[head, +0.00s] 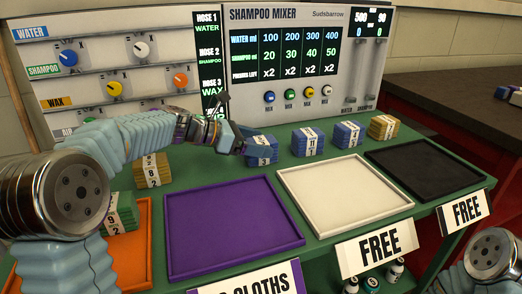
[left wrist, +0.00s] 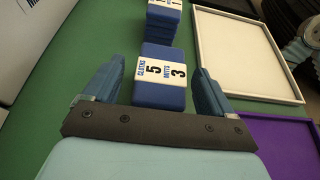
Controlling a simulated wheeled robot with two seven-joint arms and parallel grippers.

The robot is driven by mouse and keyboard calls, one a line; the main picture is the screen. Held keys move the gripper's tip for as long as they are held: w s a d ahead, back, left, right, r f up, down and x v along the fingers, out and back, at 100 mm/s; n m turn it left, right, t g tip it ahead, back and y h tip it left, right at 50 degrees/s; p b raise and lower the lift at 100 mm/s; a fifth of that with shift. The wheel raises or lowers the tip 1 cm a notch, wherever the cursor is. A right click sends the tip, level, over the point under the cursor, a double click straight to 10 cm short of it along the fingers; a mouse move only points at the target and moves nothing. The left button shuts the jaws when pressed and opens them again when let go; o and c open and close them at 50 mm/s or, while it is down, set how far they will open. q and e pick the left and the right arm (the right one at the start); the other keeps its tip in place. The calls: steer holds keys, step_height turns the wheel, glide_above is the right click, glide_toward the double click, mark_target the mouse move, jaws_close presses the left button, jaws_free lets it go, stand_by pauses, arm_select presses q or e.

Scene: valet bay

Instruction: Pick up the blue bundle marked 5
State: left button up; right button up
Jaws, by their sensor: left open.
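The blue bundle marked 5 (head: 262,152) stands on the green counter behind the purple tray. In the left wrist view, its white label on the blue bundle (left wrist: 163,92) reads cloths 5, mitts 3. My left gripper (head: 238,141) is just beside it in the head view and partly covers it. In the left wrist view my left gripper (left wrist: 159,68) is open, with one finger on each side of the bundle and visible gaps. How far the fingers reach down past it I cannot tell. My right gripper is out of view.
Another blue bundle (head: 308,142) stands close by on the right, then a third (head: 348,135) and a yellow one (head: 384,127). Purple (head: 235,262), white (head: 392,228) and black (head: 425,185) trays are empty. A green bundle (head: 121,213) is at the orange tray (head: 136,265).

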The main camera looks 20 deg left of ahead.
arm_select(q)
steer(key=x, duration=0.2)
steer(key=shift+w+d+f, duration=0.1)
steer(key=shift+d, duration=0.1)
steer(key=c, duration=1.1)
